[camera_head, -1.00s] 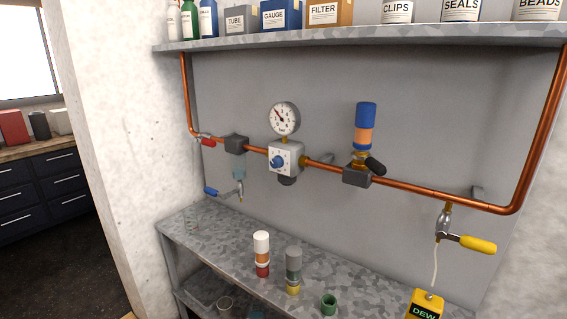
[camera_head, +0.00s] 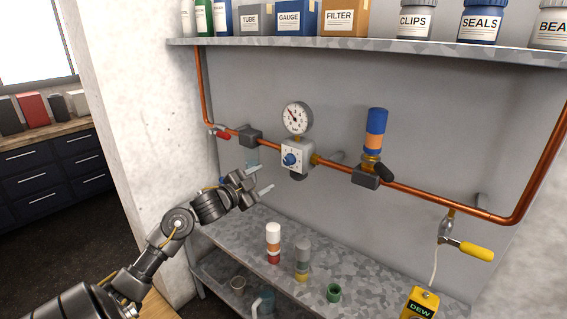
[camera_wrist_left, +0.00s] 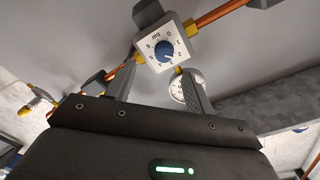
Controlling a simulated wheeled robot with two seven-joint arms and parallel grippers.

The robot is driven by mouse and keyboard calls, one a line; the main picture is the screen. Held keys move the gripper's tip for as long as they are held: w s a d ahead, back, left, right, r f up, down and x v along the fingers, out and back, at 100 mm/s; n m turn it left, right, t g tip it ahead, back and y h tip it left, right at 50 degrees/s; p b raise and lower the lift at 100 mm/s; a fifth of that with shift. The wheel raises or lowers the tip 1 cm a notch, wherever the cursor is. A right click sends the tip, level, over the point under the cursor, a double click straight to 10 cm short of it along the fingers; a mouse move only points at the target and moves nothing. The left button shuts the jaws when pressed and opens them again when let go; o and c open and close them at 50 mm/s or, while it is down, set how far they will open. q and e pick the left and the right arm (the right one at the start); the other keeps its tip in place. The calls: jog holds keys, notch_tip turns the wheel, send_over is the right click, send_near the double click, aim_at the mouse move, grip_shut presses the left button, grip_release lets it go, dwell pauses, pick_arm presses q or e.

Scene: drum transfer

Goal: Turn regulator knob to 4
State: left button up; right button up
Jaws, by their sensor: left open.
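The regulator is a pale box on the copper pipe, with a numbered dial face and a blue knob (camera_head: 290,159). The knob also shows in the left wrist view (camera_wrist_left: 165,49), where the face appears upside down. A round pressure gauge (camera_head: 297,118) stands above the regulator, and its needle points to the upper left. My left gripper (camera_head: 264,182) is open and empty, just left of and below the regulator in the head view. In the left wrist view the knob lies beyond and between its two fingers (camera_wrist_left: 155,88), apparently not touched. My right gripper is not in view.
The copper pipe (camera_head: 420,195) carries a blue-and-orange cylinder (camera_head: 376,135) and a yellow-handled valve (camera_head: 475,251). A red-handled valve (camera_head: 222,134) is left. Several small containers stand on the metal bench (camera_head: 365,275). A shelf (camera_head: 400,47) with boxes and jars runs above.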

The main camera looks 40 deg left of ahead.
aim_at(286, 162)
pick_arm(q)
jog(key=w+p, duration=0.1)
jog(key=w, duration=0.2)
jog(key=w+r+p, duration=0.1)
jog(key=w, duration=0.2)
jog(key=w+p, duration=0.1)
jog(key=w, duration=0.2)
jog(key=shift+w+d+r, duration=0.1)
jog(key=shift+w+r, duration=0.2)
jog(key=shift+w+f, duration=0.15)
jog(key=shift+w, duration=0.5)
jog(key=shift+c, duration=0.2)
jog(key=c, duration=0.9)
